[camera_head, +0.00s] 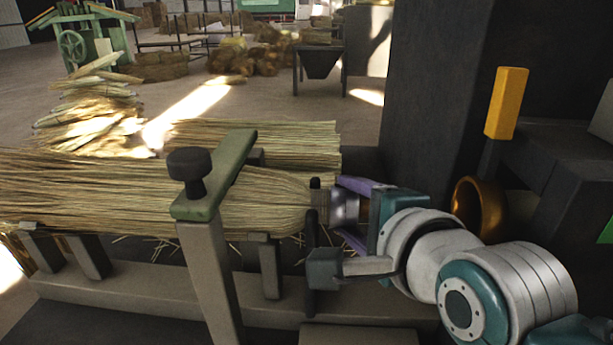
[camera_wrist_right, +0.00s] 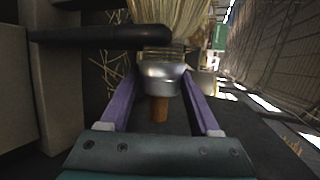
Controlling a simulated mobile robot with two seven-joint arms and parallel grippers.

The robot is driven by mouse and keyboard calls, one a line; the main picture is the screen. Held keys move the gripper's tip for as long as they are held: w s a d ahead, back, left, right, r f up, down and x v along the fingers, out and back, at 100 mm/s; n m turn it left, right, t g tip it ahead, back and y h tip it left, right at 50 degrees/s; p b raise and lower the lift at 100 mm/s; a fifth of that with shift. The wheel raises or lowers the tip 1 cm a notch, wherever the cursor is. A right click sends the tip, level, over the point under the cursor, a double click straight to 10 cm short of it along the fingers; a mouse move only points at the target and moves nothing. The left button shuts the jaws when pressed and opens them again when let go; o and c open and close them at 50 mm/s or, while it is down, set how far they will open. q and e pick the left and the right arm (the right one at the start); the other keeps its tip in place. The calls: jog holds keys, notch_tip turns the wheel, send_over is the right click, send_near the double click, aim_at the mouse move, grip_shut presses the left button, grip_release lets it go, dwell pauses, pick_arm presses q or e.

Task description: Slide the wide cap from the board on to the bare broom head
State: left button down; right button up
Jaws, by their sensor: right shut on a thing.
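The broom head (camera_head: 260,200) is a thick bundle of straw lying on its side, its narrow neck toward the right. The wide cap (camera_head: 343,207) is a silver metal collar at the end of that neck. My right gripper (camera_head: 350,212) is shut on the cap, one purple finger on each side. In the right wrist view the cap (camera_wrist_right: 162,72) lies between the fingers, in line with the straw (camera_wrist_right: 180,18). A brown stub (camera_wrist_right: 159,109) sticks out of the cap toward my palm. The cap meets the neck; how far it covers it is hidden. I cannot identify the board.
A green clamp bar (camera_head: 225,175) with a black knob (camera_head: 190,165) crosses the straw. A dark upright post (camera_head: 312,230) stands close to the neck. A copper bowl (camera_head: 480,207) and a yellow block (camera_head: 506,103) are at the right, near a dark pillar (camera_head: 430,90).

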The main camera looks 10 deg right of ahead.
dwell(0.4)
jog(key=o, duration=1.4)
jog(key=shift+s, duration=0.1)
jog(key=shift+s+r, duration=0.2)
jog(key=shift+s, duration=0.05)
jog(key=s+d+r+n+g+p, duration=0.2)
jog(key=s+r+n+g+p, duration=0.1)
jog(key=s+r+n+p, duration=0.5)
jog(key=s+d+r+n+g+h+p, duration=0.15)
jog(key=s+r+n+g+p, duration=0.25)
jog(key=s+n+p, duration=0.45)
jog(key=s+d+r+n+g+p, duration=0.2)
jog(key=s+r+n+g+p, duration=0.15)
jog(key=s+r+p, duration=0.45)
jog(key=w+p+v, duration=0.2)
jog(key=p+v, duration=0.8)
jog(key=w+r+p+v, duration=0.1)
jog(key=w+p+v, duration=0.1)
jog(key=p+v, duration=0.8)
jog(key=w+r+p+v, duration=0.1)
jog(key=w+p+v, duration=0.2)
jog(key=p+v, duration=0.8)
jog(key=shift+d+r+p, duration=0.1)
jog(key=shift+d+p, duration=0.1)
jog(key=shift+p, duration=0.45)
